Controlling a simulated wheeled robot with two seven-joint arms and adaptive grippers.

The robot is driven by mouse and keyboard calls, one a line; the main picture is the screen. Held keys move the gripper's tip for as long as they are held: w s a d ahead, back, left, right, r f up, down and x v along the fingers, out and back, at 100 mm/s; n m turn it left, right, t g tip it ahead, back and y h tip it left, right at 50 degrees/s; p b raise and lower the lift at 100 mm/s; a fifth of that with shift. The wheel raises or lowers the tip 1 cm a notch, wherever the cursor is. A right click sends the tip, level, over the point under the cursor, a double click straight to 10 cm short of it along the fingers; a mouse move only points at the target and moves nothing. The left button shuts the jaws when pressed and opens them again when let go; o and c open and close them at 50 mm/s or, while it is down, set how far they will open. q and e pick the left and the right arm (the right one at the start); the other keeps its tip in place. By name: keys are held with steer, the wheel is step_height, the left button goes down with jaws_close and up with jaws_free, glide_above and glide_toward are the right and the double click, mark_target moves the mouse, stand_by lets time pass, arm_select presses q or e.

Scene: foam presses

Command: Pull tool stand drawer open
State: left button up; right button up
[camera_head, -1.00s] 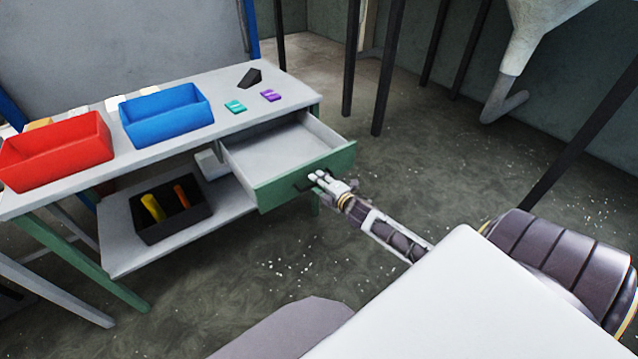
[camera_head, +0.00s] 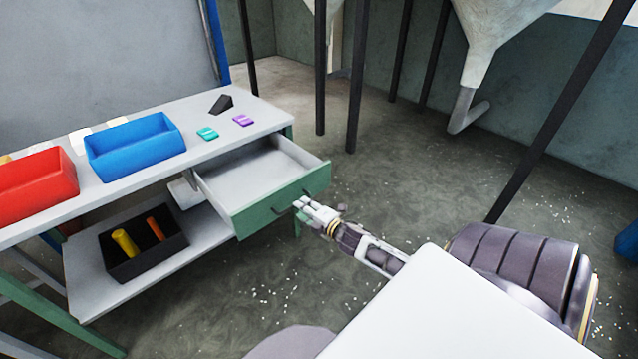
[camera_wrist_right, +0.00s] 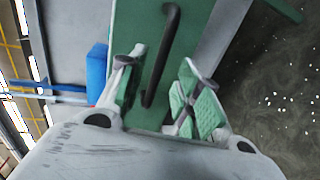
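The tool stand (camera_head: 215,150) is a grey-topped table with green legs. Its drawer (camera_head: 275,203) has a green front, is pulled well out, and its grey inside looks empty. The black bar handle (camera_wrist_right: 163,55) runs across the green front in the wrist view. My right gripper (camera_head: 303,207) is at the handle in the head view. In the wrist view its fingers (camera_wrist_right: 158,85) are spread, with the handle's near end between them and a gap on each side. My left gripper is not in view.
A red bin (camera_head: 35,188), a blue bin (camera_head: 135,148), a black wedge (camera_head: 221,104), and teal (camera_head: 207,133) and purple (camera_head: 243,119) pieces are on the top. A black box (camera_head: 160,257) stands on the lower shelf. Dark posts (camera_head: 357,75) stand behind; open floor lies right.

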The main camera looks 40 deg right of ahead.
steer(key=v, duration=0.7)
steer(key=shift+s, duration=0.2)
stand_by(0.4)
stand_by(0.6)
